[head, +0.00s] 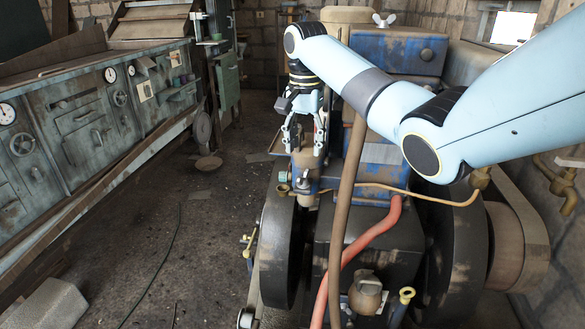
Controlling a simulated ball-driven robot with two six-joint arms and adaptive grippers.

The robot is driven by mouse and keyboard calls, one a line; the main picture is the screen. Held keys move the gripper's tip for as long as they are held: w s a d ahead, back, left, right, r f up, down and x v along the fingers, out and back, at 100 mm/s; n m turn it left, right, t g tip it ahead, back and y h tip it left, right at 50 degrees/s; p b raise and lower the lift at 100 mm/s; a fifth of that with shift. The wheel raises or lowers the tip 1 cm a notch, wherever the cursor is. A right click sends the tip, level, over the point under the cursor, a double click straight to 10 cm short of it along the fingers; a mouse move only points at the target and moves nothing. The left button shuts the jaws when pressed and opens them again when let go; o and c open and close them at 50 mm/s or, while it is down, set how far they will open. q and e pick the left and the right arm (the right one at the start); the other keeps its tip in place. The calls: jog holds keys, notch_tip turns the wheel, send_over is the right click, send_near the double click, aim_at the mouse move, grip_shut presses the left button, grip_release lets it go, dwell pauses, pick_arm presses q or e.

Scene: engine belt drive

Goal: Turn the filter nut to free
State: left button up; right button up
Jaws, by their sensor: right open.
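My right gripper (304,146) points down over the left side of the blue engine, with its fingers apart. A brownish upright cylinder (305,166) stands just below and between the fingertips. I cannot tell whether the fingers touch it. Small brass-coloured fittings (304,186) sit at its foot, beside a small round cup-like part (283,177). The filter nut is too small and partly hidden, so I cannot tell for sure which of these parts it is. My left gripper is not in view.
A dark flywheel (281,245) stands below the gripper, and another wheel (455,255) is at right. A brown pipe (347,215) and a red hose (362,243) cross the engine's front. An old control cabinet (85,125) lines the left. The floor between (190,235) is mostly clear.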

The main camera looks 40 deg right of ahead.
aim_at(303, 179)
jog(key=shift+m, duration=0.4)
jog(key=f, duration=0.9)
jog(key=shift+w+d+f, duration=0.2)
jog(key=shift+w+d, duration=0.1)
jog(key=shift+w, duration=0.1)
jog(key=shift+c, duration=0.3)
